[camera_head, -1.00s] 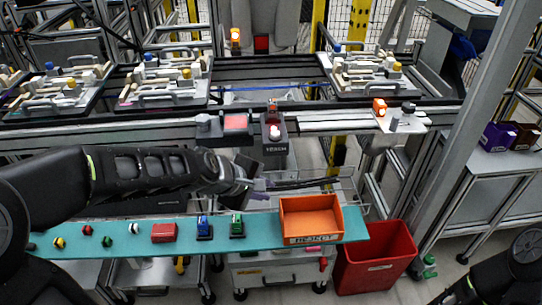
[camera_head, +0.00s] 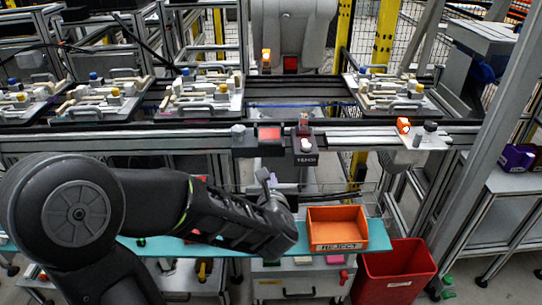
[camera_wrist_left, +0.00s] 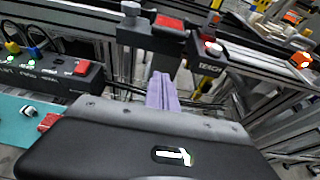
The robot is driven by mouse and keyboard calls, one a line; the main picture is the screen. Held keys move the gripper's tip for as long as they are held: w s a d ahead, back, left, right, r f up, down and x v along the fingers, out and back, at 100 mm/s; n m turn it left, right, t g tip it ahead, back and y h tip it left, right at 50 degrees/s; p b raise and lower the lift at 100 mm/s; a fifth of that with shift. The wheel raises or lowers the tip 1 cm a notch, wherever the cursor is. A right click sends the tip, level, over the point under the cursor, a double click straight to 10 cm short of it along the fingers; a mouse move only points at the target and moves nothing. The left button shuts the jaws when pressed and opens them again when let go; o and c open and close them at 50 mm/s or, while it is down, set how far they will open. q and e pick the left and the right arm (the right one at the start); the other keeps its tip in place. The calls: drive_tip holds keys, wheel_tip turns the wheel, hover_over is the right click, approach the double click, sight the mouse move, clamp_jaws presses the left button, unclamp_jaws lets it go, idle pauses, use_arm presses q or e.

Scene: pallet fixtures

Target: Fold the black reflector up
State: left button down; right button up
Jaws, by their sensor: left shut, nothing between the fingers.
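No part is clearly recognisable as the black reflector. A black bracket with a red square face (camera_head: 269,133) is on the front rail and may be it. It also shows near the top of the left wrist view (camera_wrist_left: 152,37). My left gripper (camera_head: 272,179) is small and partly hidden by my wrist, below and in front of the bracket. In the left wrist view its purple fingers (camera_wrist_left: 162,90) are together and empty, pointing toward the bracket's underside. Whether they touch it I cannot tell. My right gripper is not in view.
A black TEACH box (camera_head: 305,157) is right of the bracket. A conveyor with loaded pallets (camera_head: 206,92) runs behind. An orange REJECT tray (camera_head: 337,246) stands on the teal shelf (camera_head: 374,238) below, with a red bin (camera_head: 395,287) to its right. My left arm hides much of the shelf.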

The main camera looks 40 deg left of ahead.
sight(269, 136)
use_arm(q)
drive_tip(key=shift+w, duration=0.15)
drive_tip(key=w+a+p, duration=0.1)
drive_tip(key=w+a, duration=0.2)
drive_tip(key=w, duration=0.2)
drive_tip(key=w+a+p, duration=0.1)
drive_tip(key=w+a, duration=0.1)
drive_tip(key=shift+w+a+r+p, duration=0.1)
drive_tip(key=shift+w+a+p, duration=0.05)
drive_tip(key=shift+a+p, duration=0.2)
drive_tip(key=shift+r, duration=0.25)
